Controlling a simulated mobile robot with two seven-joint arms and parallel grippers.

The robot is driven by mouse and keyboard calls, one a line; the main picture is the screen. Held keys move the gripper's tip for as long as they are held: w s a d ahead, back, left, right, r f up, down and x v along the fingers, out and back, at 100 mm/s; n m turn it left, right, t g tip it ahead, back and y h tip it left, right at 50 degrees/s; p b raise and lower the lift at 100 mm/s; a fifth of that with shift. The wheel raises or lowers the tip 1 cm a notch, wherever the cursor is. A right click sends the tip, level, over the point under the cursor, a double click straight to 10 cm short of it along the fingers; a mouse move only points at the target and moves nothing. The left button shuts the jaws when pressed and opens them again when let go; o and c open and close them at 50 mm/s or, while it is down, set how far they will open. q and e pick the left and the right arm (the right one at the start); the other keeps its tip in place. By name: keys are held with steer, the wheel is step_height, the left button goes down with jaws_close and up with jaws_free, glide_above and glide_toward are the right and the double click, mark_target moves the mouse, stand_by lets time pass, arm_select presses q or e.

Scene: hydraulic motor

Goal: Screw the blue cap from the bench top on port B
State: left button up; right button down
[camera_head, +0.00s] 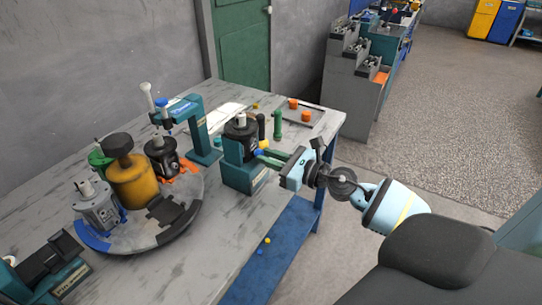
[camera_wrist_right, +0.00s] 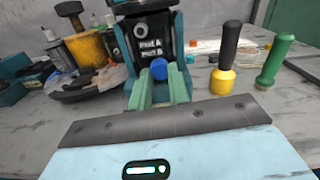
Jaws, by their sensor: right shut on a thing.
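The blue cap (camera_wrist_right: 159,69) is between the tips of my right gripper (camera_wrist_right: 164,84), whose green fingers are shut on it. The cap is in front of the dark motor block (camera_wrist_right: 151,31), just below its "Port A" and "Port B" labels. Whether the cap touches port B or is threaded on it cannot be told; the cap and fingers hide that spot. In the head view the right gripper (camera_head: 264,156) reaches from the right to the motor (camera_head: 241,133) in its teal stand (camera_head: 243,176). My left gripper is not in view.
A black-handled tool with a yellow end (camera_wrist_right: 222,80) and a green tool (camera_wrist_right: 274,62) stand right of the motor. A round turntable (camera_head: 140,232) with several pumps is at left. A teal press-like stand (camera_head: 197,130) is behind. The bench front (camera_head: 215,260) is clear.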

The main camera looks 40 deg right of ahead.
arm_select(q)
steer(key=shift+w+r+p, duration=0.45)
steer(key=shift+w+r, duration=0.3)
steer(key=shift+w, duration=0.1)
arm_select(e)
steer(key=m, duration=0.3)
steer(key=shift+f, duration=0.3)
steer(key=c, duration=1.5)
jaws_free()
steer(key=shift+w, duration=0.1)
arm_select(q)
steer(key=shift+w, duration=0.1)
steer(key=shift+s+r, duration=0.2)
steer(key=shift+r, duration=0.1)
arm_select(e)
steer(key=shift+r, duration=0.5)
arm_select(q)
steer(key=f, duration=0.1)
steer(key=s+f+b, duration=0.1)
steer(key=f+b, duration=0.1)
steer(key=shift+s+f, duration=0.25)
arm_select(e)
steer(key=n, duration=1)
steer(key=shift+a+f, duration=0.1)
steer(key=shift+a, duration=0.1)
